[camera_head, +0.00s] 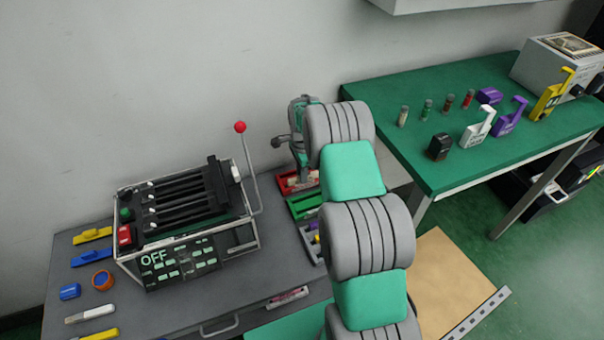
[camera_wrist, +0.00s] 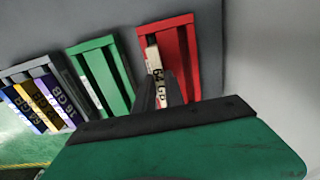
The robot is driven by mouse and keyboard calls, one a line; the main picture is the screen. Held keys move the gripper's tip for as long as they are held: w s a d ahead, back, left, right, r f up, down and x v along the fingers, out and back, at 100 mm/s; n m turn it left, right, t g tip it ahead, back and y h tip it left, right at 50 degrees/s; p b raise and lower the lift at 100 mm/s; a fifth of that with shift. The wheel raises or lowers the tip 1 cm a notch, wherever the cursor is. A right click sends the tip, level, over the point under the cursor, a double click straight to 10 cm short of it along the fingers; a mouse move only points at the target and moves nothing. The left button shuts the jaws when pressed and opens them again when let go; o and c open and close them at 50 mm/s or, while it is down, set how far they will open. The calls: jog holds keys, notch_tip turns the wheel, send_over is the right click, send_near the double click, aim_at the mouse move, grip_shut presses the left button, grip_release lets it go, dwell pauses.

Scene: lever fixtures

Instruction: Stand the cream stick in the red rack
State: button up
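The red rack (camera_wrist: 184,62) stands at the upper middle of the wrist view. A cream stick (camera_wrist: 154,60) with a dark "64 GB" style label is at the rack's left side, lined up with its left slot. How deep the stick sits there cannot be told. My gripper (camera_wrist: 160,90) has its dark fingers on both sides of the stick's near end, with no clear gap, so it looks shut on it. In the head view the red rack (camera_head: 287,186) is partly behind my gripper (camera_head: 303,175), and the stick is hard to make out.
A green rack (camera_wrist: 82,52) stands left of the red one, apparently empty. A grey rack (camera_wrist: 13,74) farther left holds several sticks. In the head view, a lever machine (camera_head: 185,215) with a red-knobbed lever (camera_head: 240,128) stands left of my arm. A green table (camera_head: 450,110) is at right.

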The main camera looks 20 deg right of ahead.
jog(key=o, duration=0.5)
notch_tip(320, 180, up, 8)
jog(key=shift+f, duration=0.1)
dwell(0.5)
